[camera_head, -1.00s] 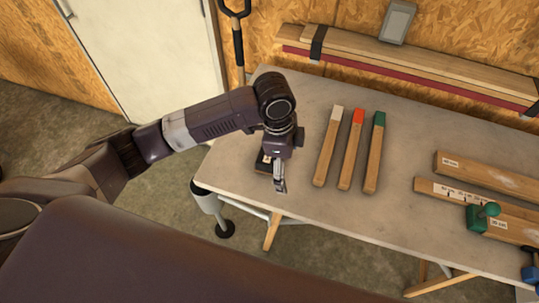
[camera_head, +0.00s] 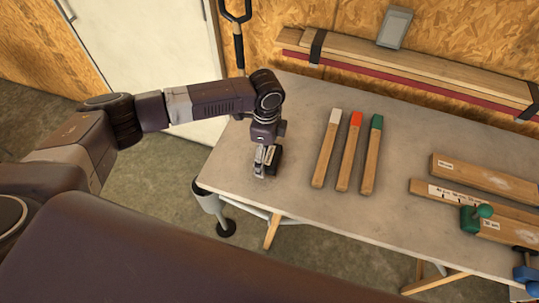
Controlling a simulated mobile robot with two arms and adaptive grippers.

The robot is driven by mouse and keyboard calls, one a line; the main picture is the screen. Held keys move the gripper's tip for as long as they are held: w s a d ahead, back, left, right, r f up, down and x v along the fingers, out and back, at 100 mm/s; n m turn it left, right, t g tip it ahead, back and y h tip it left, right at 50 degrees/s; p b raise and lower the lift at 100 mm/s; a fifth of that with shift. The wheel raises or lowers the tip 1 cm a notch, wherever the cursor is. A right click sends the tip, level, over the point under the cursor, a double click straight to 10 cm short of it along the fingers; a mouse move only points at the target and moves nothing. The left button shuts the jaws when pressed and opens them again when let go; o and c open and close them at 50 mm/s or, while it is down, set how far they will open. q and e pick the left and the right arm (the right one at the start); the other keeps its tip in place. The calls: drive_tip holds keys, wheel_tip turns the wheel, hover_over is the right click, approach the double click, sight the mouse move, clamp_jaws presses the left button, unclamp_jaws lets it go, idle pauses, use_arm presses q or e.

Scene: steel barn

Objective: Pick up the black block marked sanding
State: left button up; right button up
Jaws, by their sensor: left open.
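A small black block (camera_head: 277,160) lies on the left end of the grey table, and my left gripper covers part of it. No marking on it can be read from here. My left gripper (camera_head: 265,172) points down over the table, open, with its fingers at the block's near left side. I cannot tell whether the fingers touch the block. My right gripper is not in view.
Three wooden sticks with white (camera_head: 335,117), red (camera_head: 355,119) and green (camera_head: 376,122) ends lie just right of the gripper. Labelled planks (camera_head: 485,182) and a green-handled tool (camera_head: 475,217) lie further right on the table (camera_head: 330,207). Boards (camera_head: 415,69) rest along the back wall.

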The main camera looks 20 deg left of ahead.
sight(267, 154)
use_arm(q)
drive_tip(key=shift+f, duration=0.2)
drive_tip(key=c, duration=1.3)
drive_tip(key=shift+r, duration=0.15)
drive_tip(key=shift+c, duration=0.2)
wheel_tip(267, 154, up, 20)
drive_tip(key=b, duration=0.4)
drive_tip(key=o, duration=0.6)
drive_tip(key=c, duration=0.4)
